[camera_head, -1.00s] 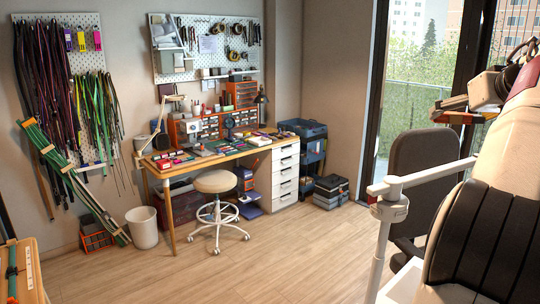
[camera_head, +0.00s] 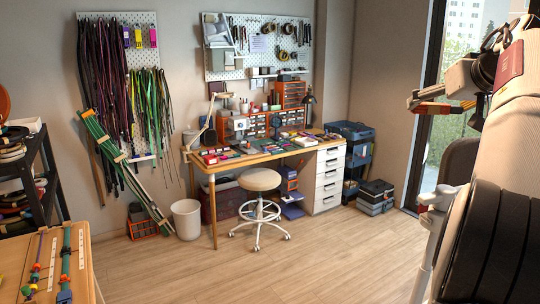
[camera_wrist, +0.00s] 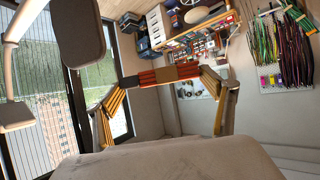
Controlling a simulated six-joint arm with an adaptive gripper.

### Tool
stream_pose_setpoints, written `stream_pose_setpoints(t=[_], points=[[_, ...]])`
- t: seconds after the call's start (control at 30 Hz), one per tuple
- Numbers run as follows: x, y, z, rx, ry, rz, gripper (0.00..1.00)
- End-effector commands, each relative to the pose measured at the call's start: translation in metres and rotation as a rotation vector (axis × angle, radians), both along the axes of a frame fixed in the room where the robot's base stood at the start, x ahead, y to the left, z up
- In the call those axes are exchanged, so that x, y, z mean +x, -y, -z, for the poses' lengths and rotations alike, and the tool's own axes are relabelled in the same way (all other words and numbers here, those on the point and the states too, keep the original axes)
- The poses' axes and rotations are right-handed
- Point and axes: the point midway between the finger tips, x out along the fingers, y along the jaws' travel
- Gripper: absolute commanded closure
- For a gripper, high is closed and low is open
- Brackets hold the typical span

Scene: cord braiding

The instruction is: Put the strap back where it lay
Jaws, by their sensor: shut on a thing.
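My gripper (camera_head: 440,107) is at the right of the head view, raised in front of the window and far from the wooden bench. In the wrist view my gripper (camera_wrist: 163,76) shows with its jointed fingers bent in from both sides. A short orange and dark piece spans between them, and I cannot tell clearly where fingers end and the held strap begins. No long hanging strap can be made out. On the wooden bench (camera_head: 85,285) at the lower left lie a teal strap (camera_head: 66,255) with a blue end and a thin beaded cord (camera_head: 37,270).
A dark rack (camera_head: 50,185) stands behind the bench. Cords hang on the wall board (camera_head: 141,35). A worktable (camera_head: 205,165), stool (camera_head: 258,180), white bin (camera_head: 187,218) and drawers (camera_head: 327,195) stand at the back. The wooden floor (camera_head: 200,275) between is clear.

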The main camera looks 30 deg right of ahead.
Motion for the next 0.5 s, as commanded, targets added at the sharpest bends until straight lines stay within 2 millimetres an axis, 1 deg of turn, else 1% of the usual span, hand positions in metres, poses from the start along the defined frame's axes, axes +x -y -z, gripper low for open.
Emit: stream_pose_setpoints(t=[0.03, 0.1, 0.37, 0.5], points=[[0.013, -0.008, 0.006, 0.002, 0.0, -0.017, 0.43], [0.029, -0.016, 0.014, 0.002, -0.001, -0.036, 0.43], [0.079, -0.043, 0.052, 0.003, 0.0, -0.093, 0.43], [0.103, -0.059, 0.074, 0.002, -0.001, -0.123, 0.43]])
